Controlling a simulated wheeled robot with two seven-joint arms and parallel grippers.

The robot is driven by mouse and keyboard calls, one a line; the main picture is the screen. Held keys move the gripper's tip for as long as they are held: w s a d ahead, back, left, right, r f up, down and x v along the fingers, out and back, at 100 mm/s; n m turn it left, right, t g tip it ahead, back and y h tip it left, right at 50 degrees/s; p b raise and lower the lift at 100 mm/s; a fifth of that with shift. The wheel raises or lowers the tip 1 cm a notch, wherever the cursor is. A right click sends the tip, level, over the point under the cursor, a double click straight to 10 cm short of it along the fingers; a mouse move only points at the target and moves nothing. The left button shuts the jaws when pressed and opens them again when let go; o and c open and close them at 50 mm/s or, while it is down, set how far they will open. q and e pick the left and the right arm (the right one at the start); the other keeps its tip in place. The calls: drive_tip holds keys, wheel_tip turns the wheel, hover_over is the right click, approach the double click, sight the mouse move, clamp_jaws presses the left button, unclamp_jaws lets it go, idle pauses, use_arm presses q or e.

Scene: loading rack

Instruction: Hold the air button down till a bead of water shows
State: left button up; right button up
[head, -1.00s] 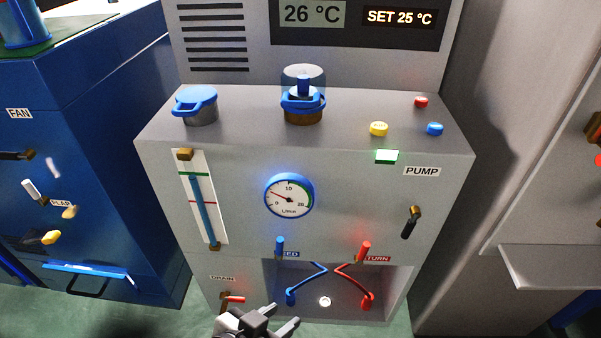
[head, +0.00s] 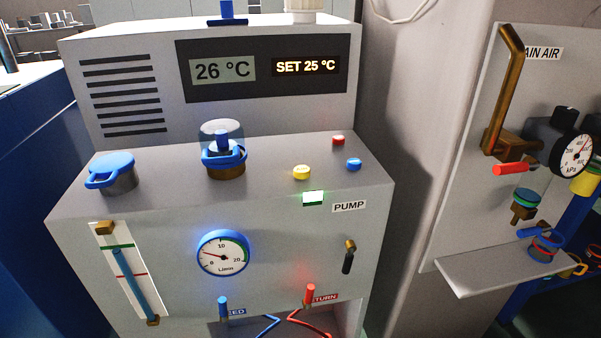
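The grey unit has a clear dome (head: 221,132) over a blue fitting (head: 223,155) with a brass base (head: 226,172) on its top ledge. No bead of water can be made out at the dome. Three small buttons sit at the ledge's right: a yellow button (head: 302,172), a blue button (head: 354,164) and a red button (head: 338,140). I cannot read any marking on them, so which one is the air button cannot be told. Neither of my grippers is in view.
A blue-capped filler (head: 110,172) stands at the ledge's left. The front has a round gauge (head: 223,253), a sight tube (head: 134,280) and a pump lever (head: 348,258). A wall panel (head: 470,190) with a brass pipe, a pressure gauge (head: 576,156) and a shelf (head: 500,272) is at the right.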

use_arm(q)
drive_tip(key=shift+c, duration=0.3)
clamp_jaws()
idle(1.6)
